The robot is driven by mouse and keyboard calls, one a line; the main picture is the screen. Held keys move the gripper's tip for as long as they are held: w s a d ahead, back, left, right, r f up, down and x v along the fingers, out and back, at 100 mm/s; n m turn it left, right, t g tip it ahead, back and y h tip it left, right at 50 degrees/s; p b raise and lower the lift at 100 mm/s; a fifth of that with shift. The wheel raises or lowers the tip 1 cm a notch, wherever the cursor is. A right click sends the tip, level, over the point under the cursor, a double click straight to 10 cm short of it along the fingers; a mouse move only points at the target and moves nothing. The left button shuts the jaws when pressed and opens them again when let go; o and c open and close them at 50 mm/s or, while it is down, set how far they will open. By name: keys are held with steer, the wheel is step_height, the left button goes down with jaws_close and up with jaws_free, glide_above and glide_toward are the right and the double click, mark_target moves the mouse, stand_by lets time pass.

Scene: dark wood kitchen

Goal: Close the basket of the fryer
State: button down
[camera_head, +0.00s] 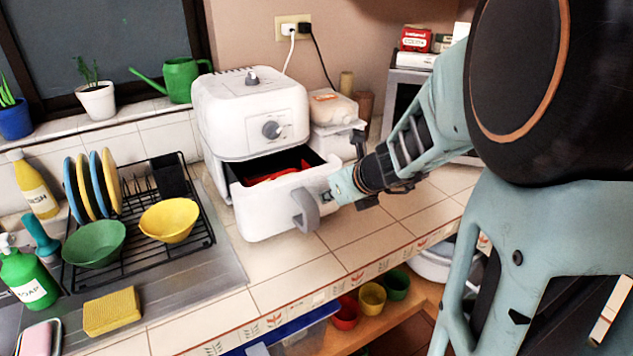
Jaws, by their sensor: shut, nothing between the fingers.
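The white air fryer (250,115) stands on the tiled counter against the wall. Its basket (270,208) is pulled partway out toward the front, and its dark inside shows, with something red in it. The basket's grey handle (306,210) sticks out at the front. My gripper (338,190) is shut and empty. It is at the right part of the basket's front, just right of the handle; I cannot tell whether it touches the basket.
A black dish rack (125,250) with plates and bowls stands left of the fryer. Bare tiled counter (290,265) lies in front of the basket. Cups (372,297) stand on a shelf below.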

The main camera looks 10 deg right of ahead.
steer(key=w+a+p, duration=0.1)
steer(key=w, duration=0.3)
steer(key=w+a+p, duration=0.1)
steer(key=w+p, duration=0.1)
steer(key=w, duration=0.2)
steer(key=w+a+p, duration=0.1)
steer(key=w+a, duration=0.1)
steer(key=w, duration=0.2)
steer(key=shift+w+r, duration=0.1)
steer(key=shift+w, duration=0.05)
steer(key=shift+w+a+p, duration=0.1)
steer(key=shift+w+p, duration=0.1)
steer(key=shift+p, duration=0.1)
steer(key=shift+r, duration=0.15)
